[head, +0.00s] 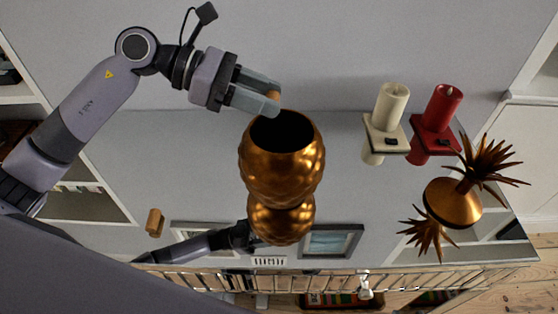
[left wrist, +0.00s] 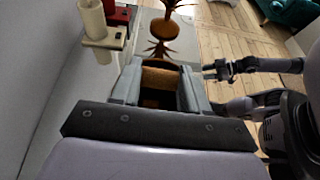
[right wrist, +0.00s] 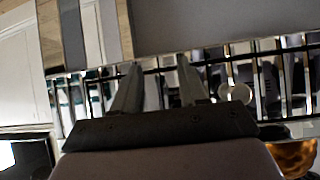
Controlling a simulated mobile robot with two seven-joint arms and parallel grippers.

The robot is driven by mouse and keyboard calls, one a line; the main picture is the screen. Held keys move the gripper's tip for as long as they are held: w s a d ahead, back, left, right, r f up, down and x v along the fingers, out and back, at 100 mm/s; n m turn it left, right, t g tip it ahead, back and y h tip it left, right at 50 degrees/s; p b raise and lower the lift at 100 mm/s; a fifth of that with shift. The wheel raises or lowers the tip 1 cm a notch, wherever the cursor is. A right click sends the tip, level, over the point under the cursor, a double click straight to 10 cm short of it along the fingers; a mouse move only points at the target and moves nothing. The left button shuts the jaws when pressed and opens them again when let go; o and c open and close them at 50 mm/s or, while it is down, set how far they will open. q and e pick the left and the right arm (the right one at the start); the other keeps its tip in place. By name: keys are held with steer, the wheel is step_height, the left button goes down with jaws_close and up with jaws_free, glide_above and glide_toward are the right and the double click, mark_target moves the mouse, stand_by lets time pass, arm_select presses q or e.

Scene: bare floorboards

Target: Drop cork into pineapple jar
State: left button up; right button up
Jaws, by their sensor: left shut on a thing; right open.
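The golden pineapple jar (head: 270,175) stands open on a glossy surface, its dark mouth facing up. My left gripper (head: 268,92) is shut on the cork (head: 273,95), just above and left of the jar's far rim. The brown cork (left wrist: 162,78) fills the gap between the fingers in the left wrist view; the cork is apart from the jar as far as I can tell. The jar's leafy lid (head: 455,203) lies off it to the right. My right gripper (right wrist: 157,85) is open and empty in the right wrist view, where some gold (right wrist: 296,157) shows at lower right.
A cream candle (head: 392,105) and a red candle (head: 442,108) on holders stand right of the jar.

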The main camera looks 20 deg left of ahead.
arm_select(q)
step_height(320, 180, down, 4)
steer(key=shift+f+b, duration=0.15)
steer(key=shift+b, duration=0.7)
steer(key=o, duration=1.1)
steer(key=b+v, duration=0.1)
steer(key=v, duration=0.6)
steer(key=shift+b, duration=0.3)
